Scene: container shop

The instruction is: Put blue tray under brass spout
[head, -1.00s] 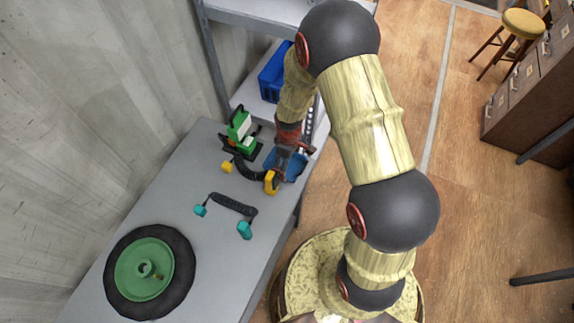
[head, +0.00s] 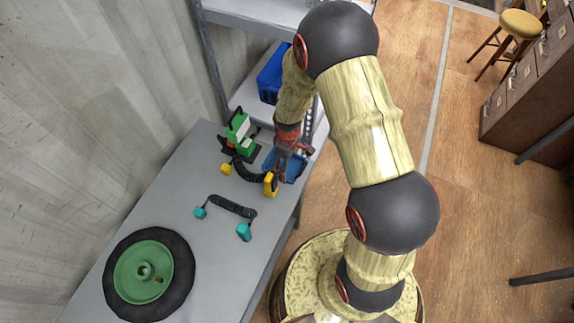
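The small blue tray (head: 297,169) is at the far right edge of the grey table, partly covered by my gripper. My gripper (head: 279,177) points down over the tray's near-left part. Its fingers are small and dark against the tray, and I cannot tell whether they are open, shut or touching it. I cannot make out a brass spout clearly. A tiny brass-coloured piece shows on the green hub (head: 135,272) of a black-tyred wheel at the near left of the table.
A yellow-ended coiled cable (head: 247,171) lies close beside the tray. A green device (head: 239,133) stands behind it. A teal-ended cable (head: 232,207) lies mid-table. A blue crate (head: 270,78) sits on the shelf behind. Bare tabletop (head: 190,175) lies along the left side.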

